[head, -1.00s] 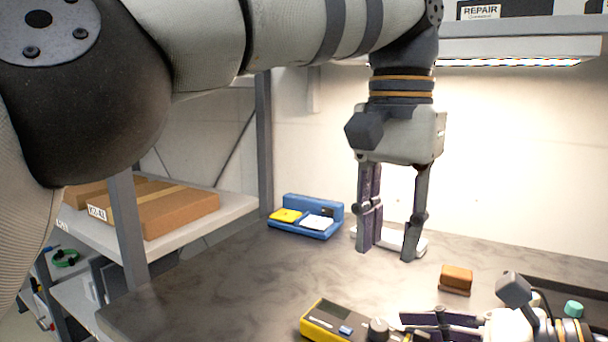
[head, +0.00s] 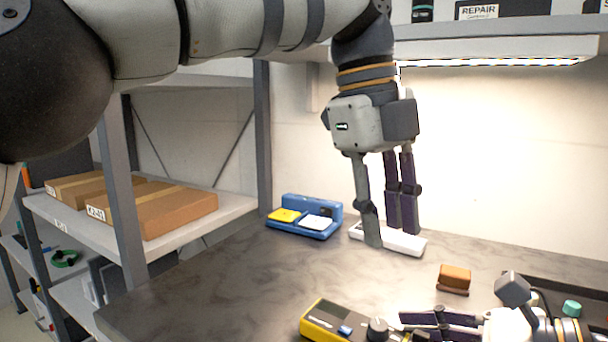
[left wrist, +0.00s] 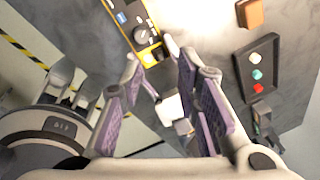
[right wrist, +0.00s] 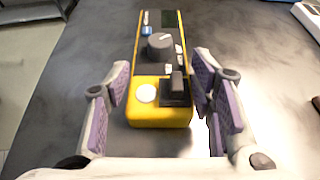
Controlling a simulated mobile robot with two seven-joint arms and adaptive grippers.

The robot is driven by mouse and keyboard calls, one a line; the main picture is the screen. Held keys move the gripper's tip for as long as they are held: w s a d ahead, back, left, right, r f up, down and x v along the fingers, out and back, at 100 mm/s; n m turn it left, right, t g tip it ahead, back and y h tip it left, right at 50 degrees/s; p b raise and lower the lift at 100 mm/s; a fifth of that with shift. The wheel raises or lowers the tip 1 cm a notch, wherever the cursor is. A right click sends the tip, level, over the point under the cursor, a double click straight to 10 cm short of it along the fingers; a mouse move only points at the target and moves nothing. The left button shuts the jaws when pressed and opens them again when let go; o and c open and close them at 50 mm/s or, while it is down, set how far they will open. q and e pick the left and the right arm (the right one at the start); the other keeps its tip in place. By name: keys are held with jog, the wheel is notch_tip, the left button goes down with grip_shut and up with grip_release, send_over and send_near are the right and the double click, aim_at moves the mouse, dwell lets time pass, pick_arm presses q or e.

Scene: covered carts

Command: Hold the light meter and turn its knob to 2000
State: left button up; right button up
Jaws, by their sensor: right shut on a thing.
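The yellow and black light meter (head: 330,318) lies at the front of the bench in the head view. Its dark round knob (head: 378,329) faces up. The right wrist view shows the meter (right wrist: 158,115) between my right fingers, with the knob (right wrist: 160,45) farther along its face and a white dome on the near end. My right gripper (head: 408,326) is shut on the meter. My left gripper (head: 386,232) is open and empty, fingers down, above the back of the bench. In the left wrist view the knob (left wrist: 141,34) shows beyond the left fingers. The knob's setting is unreadable.
A white flat object (head: 408,244) lies behind and below my left gripper. A blue tray (head: 318,233) with yellow and white pads stands left of it. A brown block (head: 455,277) and a dark tray (left wrist: 238,70) of coloured pieces lie to the right. The middle bench is clear.

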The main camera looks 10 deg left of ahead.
pick_arm(q)
jog(key=w+a+r+n+t+h, duration=0.1)
jog(key=w+a+r+n+h, duration=0.2)
jog(key=r, duration=0.6)
jog(key=w+a+r+n+t+h, duration=0.2)
jog(key=a+r+n+h, duration=0.3)
jog(key=a+r, duration=0.3)
jog(key=shift+w+a+r+t+h, duration=0.3)
jog(key=shift+w+r+h, duration=0.35)
jog(key=shift+h, duration=0.25)
